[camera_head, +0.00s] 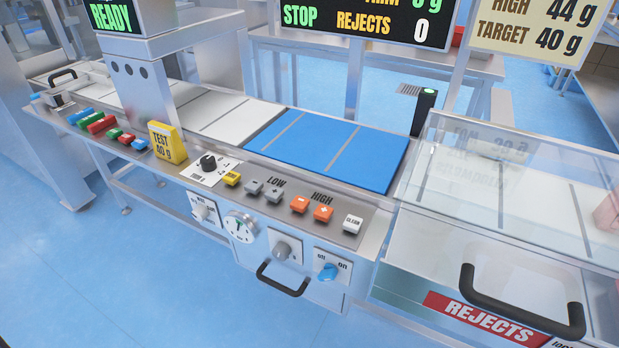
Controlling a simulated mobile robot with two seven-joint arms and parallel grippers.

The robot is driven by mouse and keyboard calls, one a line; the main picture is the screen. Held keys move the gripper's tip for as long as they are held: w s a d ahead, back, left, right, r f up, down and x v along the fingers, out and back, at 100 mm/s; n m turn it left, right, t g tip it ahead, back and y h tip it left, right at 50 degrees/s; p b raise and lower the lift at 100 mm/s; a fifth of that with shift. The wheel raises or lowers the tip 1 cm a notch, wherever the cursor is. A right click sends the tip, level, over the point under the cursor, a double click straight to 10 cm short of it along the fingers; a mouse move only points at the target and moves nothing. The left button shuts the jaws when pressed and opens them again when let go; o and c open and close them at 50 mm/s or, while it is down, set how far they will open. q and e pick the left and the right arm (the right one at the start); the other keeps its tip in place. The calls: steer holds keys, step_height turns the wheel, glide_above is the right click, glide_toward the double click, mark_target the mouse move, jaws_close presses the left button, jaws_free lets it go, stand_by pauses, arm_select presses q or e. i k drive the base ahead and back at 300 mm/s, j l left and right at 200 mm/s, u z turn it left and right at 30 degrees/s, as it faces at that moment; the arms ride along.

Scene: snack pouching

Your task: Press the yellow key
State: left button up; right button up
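The yellow key (231,178) sits on the sloped metal control panel (335,232), at the left end of a row of keys and just right of a black rotary knob (208,162). It is small and block-shaped, and nothing covers it. To its right are two grey keys (254,187), two orange keys (323,213) and a white CLEAN key (352,224). Neither of my grippers is in view.
A yellow TEST 40 g block (167,143) stands left of the knob. Several coloured pieces (101,123) lie further left. The blue belt section (330,150) behind the keys is empty. A clear-covered REJECTS drawer (485,320) with a black handle (520,318) is at right.

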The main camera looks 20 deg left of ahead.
mark_target(232, 178)
steer(key=u, duration=1.3)
